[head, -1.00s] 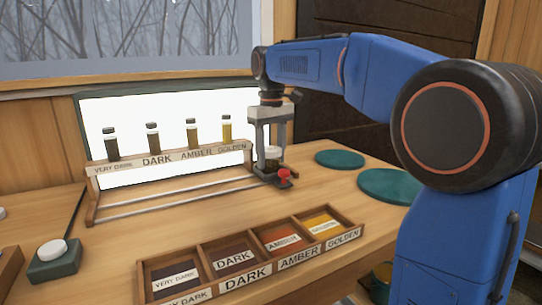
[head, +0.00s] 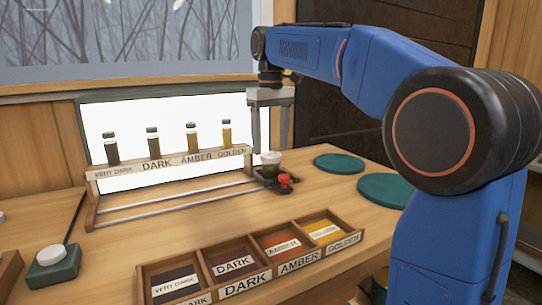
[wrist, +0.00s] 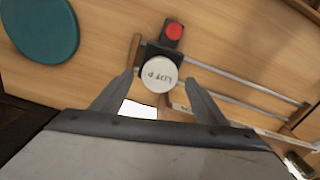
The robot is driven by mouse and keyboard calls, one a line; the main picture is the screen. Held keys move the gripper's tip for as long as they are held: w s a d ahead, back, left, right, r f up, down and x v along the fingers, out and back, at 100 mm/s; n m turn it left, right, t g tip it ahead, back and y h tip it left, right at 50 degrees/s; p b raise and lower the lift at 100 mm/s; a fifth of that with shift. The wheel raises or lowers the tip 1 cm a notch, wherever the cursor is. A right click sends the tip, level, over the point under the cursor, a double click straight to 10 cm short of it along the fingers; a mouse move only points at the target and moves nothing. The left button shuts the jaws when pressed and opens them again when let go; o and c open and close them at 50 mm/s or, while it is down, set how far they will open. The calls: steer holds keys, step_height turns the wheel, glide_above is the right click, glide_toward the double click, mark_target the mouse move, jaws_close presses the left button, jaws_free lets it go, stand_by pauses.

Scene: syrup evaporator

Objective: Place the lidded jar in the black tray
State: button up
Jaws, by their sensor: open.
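The lidded jar (head: 270,167) is upright, with a white lid and a dark amber body. In the wrist view its round lid (wrist: 160,75) shows lettering that reads like "LOT P". It stands at the black tray (wrist: 153,52), a small dark piece with a red knob, and appears to rest on it; the jar hides part of the tray. The tray (head: 268,183) also shows in the head view. My gripper (head: 270,148) is open and empty above the jar, with one finger on each side of the lid in the wrist view (wrist: 160,80).
A rack (head: 170,162) with several syrup bottles stands left of the jar, with metal rails below. A four-part labelled wooden box (head: 250,279) is at the front. Two green discs (head: 339,162) lie to the right. A green block with a white button (head: 52,265) is at left.

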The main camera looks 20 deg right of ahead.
mark_target(271, 154)
step_height(271, 154, up, 6)
steer(key=shift+r, duration=0.15)
stand_by(0.5)
